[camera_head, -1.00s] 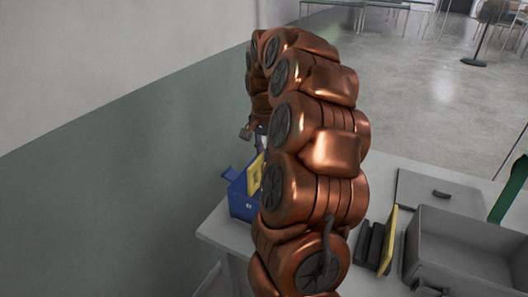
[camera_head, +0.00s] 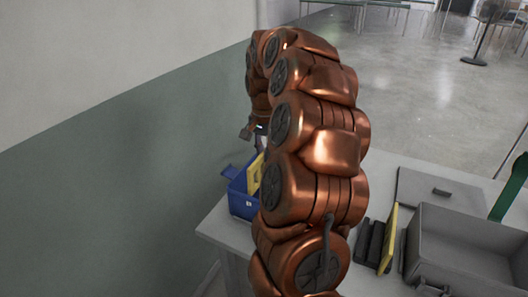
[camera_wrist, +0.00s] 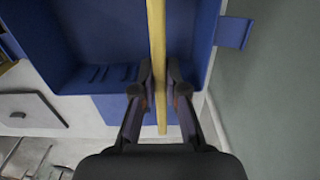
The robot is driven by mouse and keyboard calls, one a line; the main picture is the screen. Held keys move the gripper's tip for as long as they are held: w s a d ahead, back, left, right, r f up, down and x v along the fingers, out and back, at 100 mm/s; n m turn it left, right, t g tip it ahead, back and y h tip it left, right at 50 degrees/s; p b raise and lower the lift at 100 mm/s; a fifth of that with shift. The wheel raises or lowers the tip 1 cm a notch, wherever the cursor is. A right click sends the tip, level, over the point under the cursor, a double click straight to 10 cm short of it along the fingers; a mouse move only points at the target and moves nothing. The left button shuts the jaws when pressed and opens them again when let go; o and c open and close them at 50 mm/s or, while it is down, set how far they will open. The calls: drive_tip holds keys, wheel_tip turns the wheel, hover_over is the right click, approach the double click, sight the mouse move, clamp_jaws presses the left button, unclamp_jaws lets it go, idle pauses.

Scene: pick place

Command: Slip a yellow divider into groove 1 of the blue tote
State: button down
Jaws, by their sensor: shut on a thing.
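The blue tote (camera_head: 241,203) stands at the table's left corner; its interior and wall also show in the wrist view (camera_wrist: 70,40). Several short ridges with grooves between them (camera_wrist: 100,73) line one wall, left of my fingers. My gripper (camera_wrist: 160,80) is shut on a yellow divider (camera_wrist: 157,30), seen edge-on between the fingers and running across the tote. In the head view the divider (camera_head: 253,180) stands upright at the tote, partly behind my arm. I cannot tell whether the divider's lower edge sits in a groove.
Another yellow divider (camera_head: 389,240) stands beside dark rack pieces (camera_head: 370,241) on the table (camera_head: 215,229). An open grey bin (camera_head: 465,238) and a flat grey panel with a handle (camera_head: 420,191) lie to the right. The wall rises close on the tote's left.

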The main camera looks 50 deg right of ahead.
drive_tip(key=shift+f+b, duration=1.95)
drive_tip(key=shift+f, duration=1.35)
idle(0.5)
idle(0.4)
drive_tip(key=c, duration=1.1)
unclamp_jaws()
drive_tip(key=shift+c, duration=0.2)
drive_tip(key=shift+c, duration=1.4)
drive_tip(key=shift+r, duration=0.15)
drive_tip(key=shift+r+p, duration=0.95)
drive_tip(key=shift+r, duration=2.95)
